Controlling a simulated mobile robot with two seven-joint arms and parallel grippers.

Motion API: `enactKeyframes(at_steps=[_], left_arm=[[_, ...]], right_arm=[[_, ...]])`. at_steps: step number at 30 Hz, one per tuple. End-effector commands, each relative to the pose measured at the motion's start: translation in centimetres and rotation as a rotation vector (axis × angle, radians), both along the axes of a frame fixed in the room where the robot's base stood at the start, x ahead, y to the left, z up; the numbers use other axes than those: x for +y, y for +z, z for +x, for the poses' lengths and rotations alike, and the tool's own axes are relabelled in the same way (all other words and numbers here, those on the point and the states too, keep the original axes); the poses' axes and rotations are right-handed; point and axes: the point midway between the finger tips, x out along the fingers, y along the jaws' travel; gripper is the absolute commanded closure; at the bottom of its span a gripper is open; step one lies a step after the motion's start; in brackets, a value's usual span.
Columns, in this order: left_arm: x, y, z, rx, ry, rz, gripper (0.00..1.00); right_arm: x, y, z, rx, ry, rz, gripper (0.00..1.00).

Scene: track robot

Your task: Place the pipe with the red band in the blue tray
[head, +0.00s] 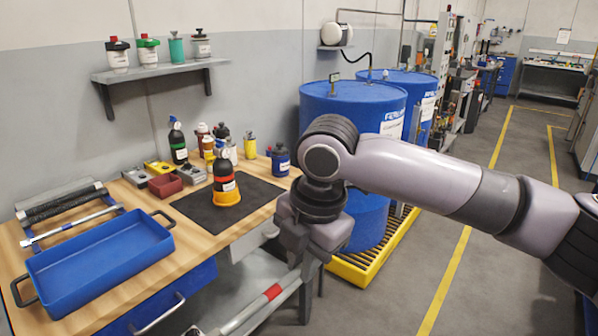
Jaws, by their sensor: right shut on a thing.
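The blue tray (100,258) is empty and lies on the wooden workbench at the left, with a dark handle at each end. My right gripper (304,288) hangs in front of the bench's right end, below the level of its top. It is shut on the pipe with the red band (240,317). The pipe is light grey and slants down to the left, out of the bottom of the view; its red band shows near the gripper. The fingertips are partly hidden. My left gripper is not in view.
A dark mat (255,193) with an orange-based bottle (226,188) lies right of the tray. A rack (65,208) with a bare metal pipe stands behind the tray. Several bottles and boxes line the back. Blue drums (340,105) stand on a yellow pallet beyond my arm.

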Motion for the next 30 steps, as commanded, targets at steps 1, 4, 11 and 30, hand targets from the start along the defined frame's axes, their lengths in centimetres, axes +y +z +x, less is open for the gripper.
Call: enactKeyframes(at_steps=[1, 4, 11, 30], left_arm=[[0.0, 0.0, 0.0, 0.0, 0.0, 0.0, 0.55], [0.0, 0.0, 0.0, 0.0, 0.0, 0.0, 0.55], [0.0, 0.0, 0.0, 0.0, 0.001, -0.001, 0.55], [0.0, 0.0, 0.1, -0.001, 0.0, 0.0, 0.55]], right_arm=[[-0.3, -0.1, 0.0, 0.0, -0.031, 0.0, 1.0], [-1.3, -0.6, 0.0, 0.0, -0.132, 0.0, 1.0], [-4.3, -2.2, -0.1, 0.0, -0.484, -0.001, 1.0], [-13.6, -6.5, -1.9, -0.001, -1.568, -0.003, 1.0]])
